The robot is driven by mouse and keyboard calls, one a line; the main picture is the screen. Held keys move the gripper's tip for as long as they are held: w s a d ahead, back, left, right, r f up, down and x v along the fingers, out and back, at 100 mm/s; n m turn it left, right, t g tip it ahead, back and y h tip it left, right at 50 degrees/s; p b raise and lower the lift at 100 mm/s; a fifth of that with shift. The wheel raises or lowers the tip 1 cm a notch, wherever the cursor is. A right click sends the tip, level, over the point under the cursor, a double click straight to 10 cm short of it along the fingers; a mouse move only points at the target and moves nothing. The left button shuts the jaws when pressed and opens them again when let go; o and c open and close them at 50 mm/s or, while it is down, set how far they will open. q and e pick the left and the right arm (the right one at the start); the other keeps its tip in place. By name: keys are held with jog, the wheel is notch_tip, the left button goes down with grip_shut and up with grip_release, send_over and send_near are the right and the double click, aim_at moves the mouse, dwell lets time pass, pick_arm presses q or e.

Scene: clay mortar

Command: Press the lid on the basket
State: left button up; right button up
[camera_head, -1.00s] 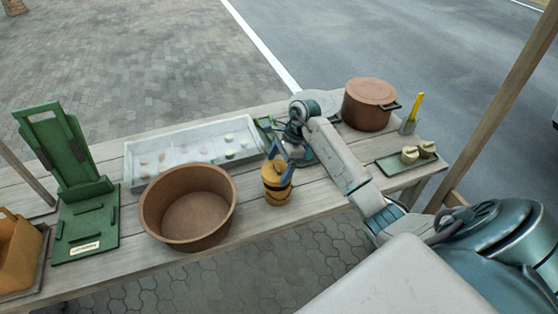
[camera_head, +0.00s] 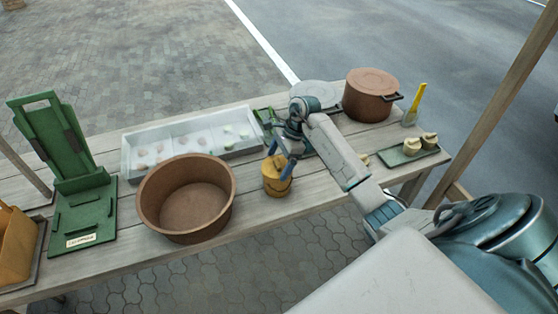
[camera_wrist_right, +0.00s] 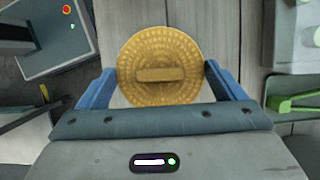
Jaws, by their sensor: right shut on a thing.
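The small yellow-brown woven basket (camera_head: 277,185) stands on the wooden table, right of the big brown bowl. Its round lid (camera_wrist_right: 158,48), with a short bar handle across the middle, fills the centre of the right wrist view and hides the basket there. My right gripper (camera_head: 281,168) comes down over the basket's top, its blue fingers on opposite sides of the lid. In the right wrist view the gripper (camera_wrist_right: 162,85) is shut on the lid. The lid looks level, at the basket's mouth; whether it is fully seated cannot be told. My left gripper is out of view.
The brown bowl (camera_head: 153,210) stands close to the left of the basket. A white compartment tray (camera_head: 128,158) lies behind. A green stand (camera_head: 88,220) is at left. A lidded brown pot (camera_head: 370,98) and a green tray (camera_head: 398,158) are at right.

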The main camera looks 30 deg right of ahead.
jog(key=shift+b, duration=0.9)
dwell(0.9)
jog(key=shift+f+b, duration=0.55)
jog(key=shift+b, duration=0.65)
dwell(0.8)
jog(key=o, duration=0.7)
jog(key=shift+r, duration=0.1)
jog(key=shift+r+p, duration=0.85)
jog(key=shift+r, duration=2.1)
grip_shut()
